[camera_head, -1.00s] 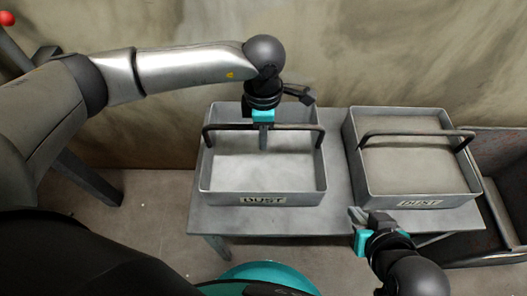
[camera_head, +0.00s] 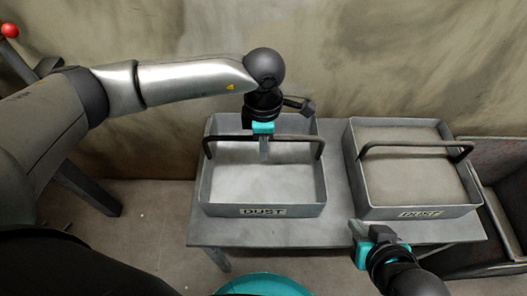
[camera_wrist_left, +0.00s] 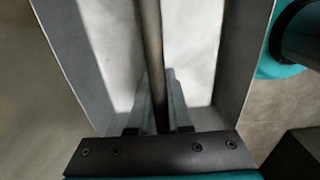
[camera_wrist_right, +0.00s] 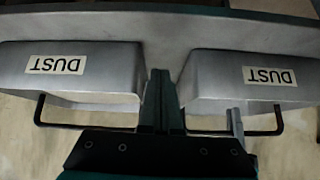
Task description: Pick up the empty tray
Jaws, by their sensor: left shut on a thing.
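The empty tray (camera_head: 262,211) is a grey metal box with a DUST label and a dark bar handle (camera_head: 225,138), standing on the left of the table in the head view. Its bare floor shows. My left gripper (camera_head: 264,152) points down and is shut on the middle of the handle. The left wrist view shows the handle bar (camera_wrist_left: 152,40) running between the fingers. The tray looks level, and I see no clear gap under it. My right gripper (camera_head: 357,229) is shut and empty by the table's front edge; its fingers (camera_wrist_right: 160,80) are together in the right wrist view.
A second DUST tray (camera_head: 420,212), filled with greyish dust, stands at the right of the table (camera_head: 335,190), a narrow gap away. A dark open bin (camera_head: 500,205) is at the far right. A wall stands behind the table.

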